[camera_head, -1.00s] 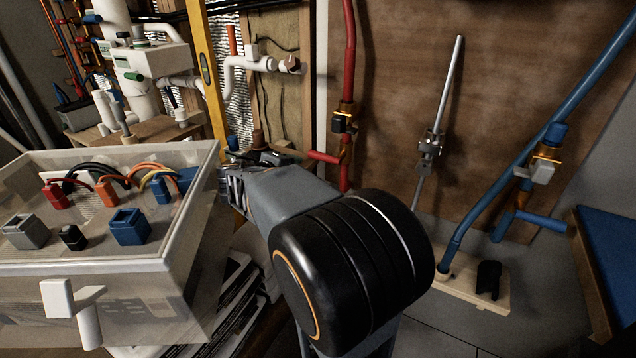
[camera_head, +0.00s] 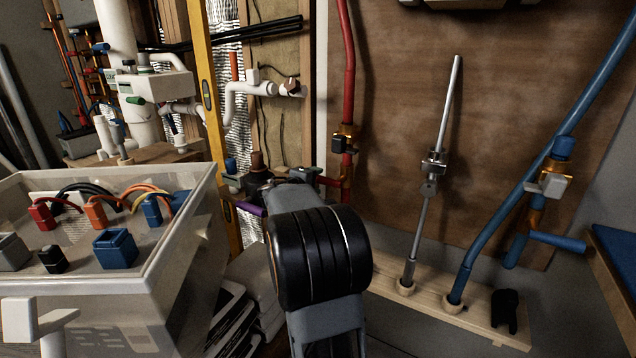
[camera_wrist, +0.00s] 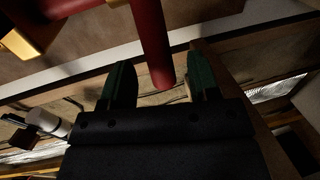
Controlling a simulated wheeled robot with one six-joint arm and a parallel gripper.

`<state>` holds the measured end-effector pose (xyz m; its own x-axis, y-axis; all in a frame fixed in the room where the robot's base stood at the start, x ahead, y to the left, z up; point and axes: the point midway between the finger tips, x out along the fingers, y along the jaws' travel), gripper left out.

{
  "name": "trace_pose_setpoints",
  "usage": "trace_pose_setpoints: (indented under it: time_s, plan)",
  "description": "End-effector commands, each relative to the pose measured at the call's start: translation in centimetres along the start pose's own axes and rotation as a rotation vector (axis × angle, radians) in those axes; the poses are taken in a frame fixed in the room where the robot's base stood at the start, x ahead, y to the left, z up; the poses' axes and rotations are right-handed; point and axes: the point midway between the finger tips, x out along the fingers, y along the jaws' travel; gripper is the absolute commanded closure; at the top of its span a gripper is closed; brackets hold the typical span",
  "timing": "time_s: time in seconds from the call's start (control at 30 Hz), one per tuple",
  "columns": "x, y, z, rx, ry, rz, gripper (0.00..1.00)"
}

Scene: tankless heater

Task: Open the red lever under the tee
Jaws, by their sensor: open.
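A red pipe (camera_head: 348,60) runs down the brown board with brass fittings; a black-handled brass fitting (camera_head: 344,140) sits on it. A short red bar (camera_head: 328,181) sticks out left from the pipe's lower fitting. In the wrist view the round-ended red bar (camera_wrist: 154,45) reaches between the fingertips. I cannot tell for sure that this bar is the lever. My gripper (camera_wrist: 161,62) is open, with green-padded fingers on either side of the bar and visible gaps. In the head view my arm hides most of the gripper. A brass fitting (camera_wrist: 22,38) shows at upper left.
A clear box (camera_head: 190,250) with coloured connectors stands at left. White pipes (camera_head: 235,100) and a yellow level (camera_head: 208,100) are behind it. A steel rod (camera_head: 450,110) and blue pipe (camera_head: 500,225) stand at right in a wooden base (camera_head: 440,302).

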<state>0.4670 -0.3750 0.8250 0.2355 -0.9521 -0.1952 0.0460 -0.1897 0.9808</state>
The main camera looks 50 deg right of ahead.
Motion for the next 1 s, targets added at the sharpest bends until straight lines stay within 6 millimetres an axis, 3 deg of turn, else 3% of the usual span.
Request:
trace_pose_setpoints:
  time_s: [0.2,0.63,1.0]
  plan:
    - [2.1,-0.1,0.0,-0.001,0.000,0.000,0.44]
    - [2.6,0.0,0.0,-0.001,0.000,0.000,0.44]
    - [2.6,0.0,0.0,-0.001,0.000,0.000,0.80]
